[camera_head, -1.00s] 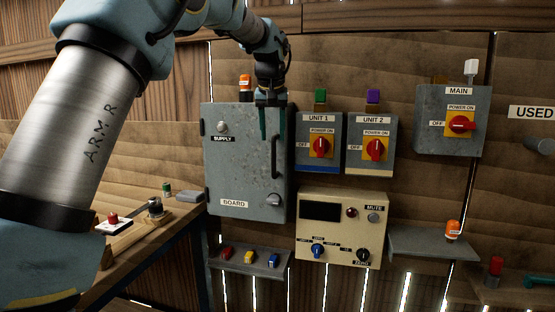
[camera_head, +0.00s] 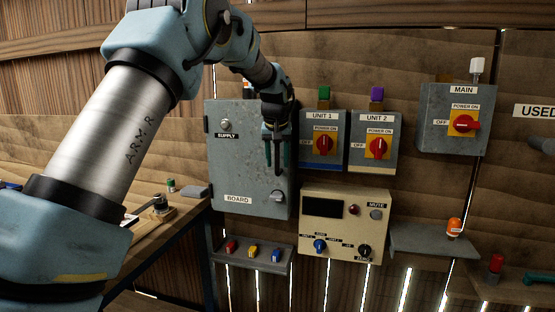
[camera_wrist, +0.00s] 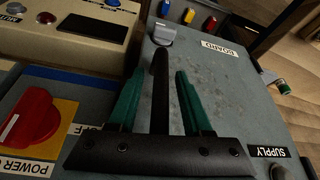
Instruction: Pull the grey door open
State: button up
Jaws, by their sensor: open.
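The grey door (camera_head: 235,170) is the front of a metal cabinet labelled SUPPLY and BOARD, and it looks shut. Its dark vertical handle (camera_head: 278,168) is near the right edge, partly hidden by my gripper. My gripper (camera_head: 277,165) is open, with teal fingers pointing down in front of the door's right side. In the wrist view the handle (camera_wrist: 160,80) appears between the two spread fingers (camera_wrist: 158,90). I cannot tell whether they touch it. A grey latch knob (camera_head: 277,196) sits below the handle.
The UNIT 1 switch box (camera_head: 323,165) is close right of the door, above a beige control panel (camera_head: 330,245). A shelf (camera_head: 222,256) with coloured items is below the door. A wooden bench (camera_head: 150,230) stands at the left.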

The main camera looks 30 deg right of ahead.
grip_shut()
dwell(1.4)
